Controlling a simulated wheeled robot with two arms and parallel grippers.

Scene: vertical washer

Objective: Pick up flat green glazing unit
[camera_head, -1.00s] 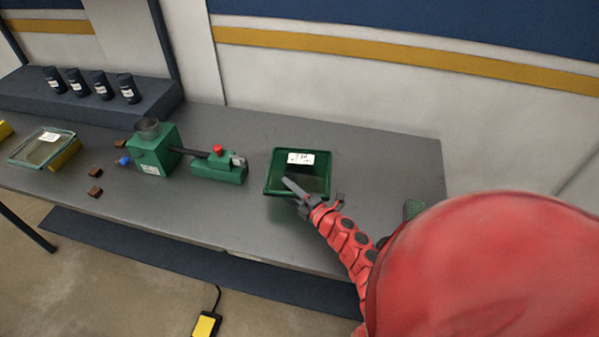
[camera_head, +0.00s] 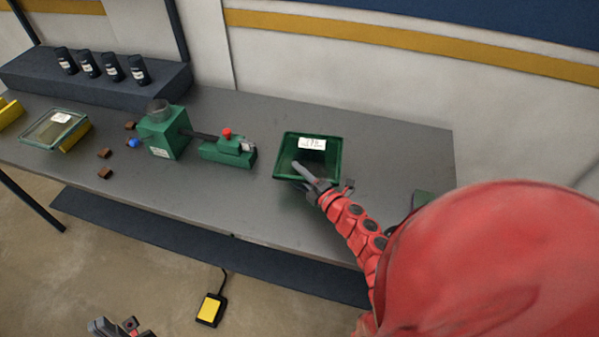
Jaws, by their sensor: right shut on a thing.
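The flat green glazing unit (camera_head: 328,150) is a square, dark green framed pane with a white label, at the right part of the grey table. My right gripper (camera_head: 318,181) is at its near edge and shut on it. One grey finger lies over the pane; the finger beneath is mostly hidden. I cannot tell whether the unit touches the table. My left gripper (camera_head: 118,328) is low at the bottom left, below the table and cut off by the frame edge, away from the unit.
A green machine (camera_head: 162,137) with a red-knobbed part stands left of the unit. A second glazed frame (camera_head: 48,129) rests on a yellow support farther left. Brown blocks (camera_head: 105,153) lie between. A yellow pedal (camera_head: 210,309) is on the floor.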

